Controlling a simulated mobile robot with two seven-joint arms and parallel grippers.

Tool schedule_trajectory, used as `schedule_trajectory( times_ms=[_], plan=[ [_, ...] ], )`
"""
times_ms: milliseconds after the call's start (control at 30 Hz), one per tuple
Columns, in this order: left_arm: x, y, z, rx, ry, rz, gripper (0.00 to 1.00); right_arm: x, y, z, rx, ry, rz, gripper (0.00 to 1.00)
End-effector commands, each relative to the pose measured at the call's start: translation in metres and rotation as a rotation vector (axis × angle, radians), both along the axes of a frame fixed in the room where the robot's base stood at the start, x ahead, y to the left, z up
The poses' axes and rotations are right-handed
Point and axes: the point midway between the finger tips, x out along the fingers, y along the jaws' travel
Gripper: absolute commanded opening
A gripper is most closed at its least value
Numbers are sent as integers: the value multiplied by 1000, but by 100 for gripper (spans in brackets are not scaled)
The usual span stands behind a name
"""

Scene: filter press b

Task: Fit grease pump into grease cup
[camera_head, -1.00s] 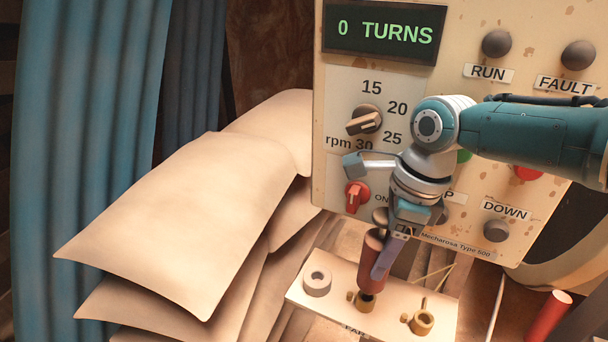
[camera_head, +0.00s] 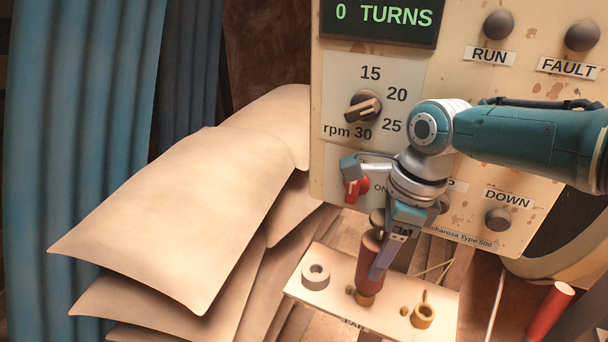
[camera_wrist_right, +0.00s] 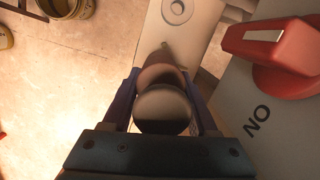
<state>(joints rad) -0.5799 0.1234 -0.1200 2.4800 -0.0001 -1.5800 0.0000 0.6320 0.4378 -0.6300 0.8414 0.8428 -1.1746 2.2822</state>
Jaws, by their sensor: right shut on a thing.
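The grease pump (camera_head: 369,250) is a reddish-brown upright cylinder with a dark round knob on top. My right gripper (camera_head: 377,266) is shut on it, one finger showing in front of its side. In the right wrist view the pump's knob (camera_wrist_right: 163,110) sits between the two fingers. A brass grease cup (camera_head: 364,299) on the pale board is directly under the pump's lower end. The two overlap in the head view, and I cannot tell how far the pump is inside the cup. My left gripper is not in view.
The control panel (camera_head: 455,130) with a red switch (camera_head: 355,190) stands close behind my gripper. Pale cushions (camera_head: 190,210) lie at left.

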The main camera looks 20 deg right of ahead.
Motion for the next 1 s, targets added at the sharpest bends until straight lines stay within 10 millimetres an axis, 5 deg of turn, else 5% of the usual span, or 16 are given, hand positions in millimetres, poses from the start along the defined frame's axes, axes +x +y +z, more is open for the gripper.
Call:
schedule_trajectory(
  times_ms=[500, 533, 800, 1000],
  plan=[
    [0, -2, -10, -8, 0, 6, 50, 0, 1, -13, 2, -1, -1, 0],
    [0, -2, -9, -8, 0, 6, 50, 1, 0, -12, 1, -2, 0, 62],
    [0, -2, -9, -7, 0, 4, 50, 0, 0, -12, 1, -1, 0, 93],
    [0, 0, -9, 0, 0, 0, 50, 0, 0, -12, 0, -1, -1, 94]
  ],
)
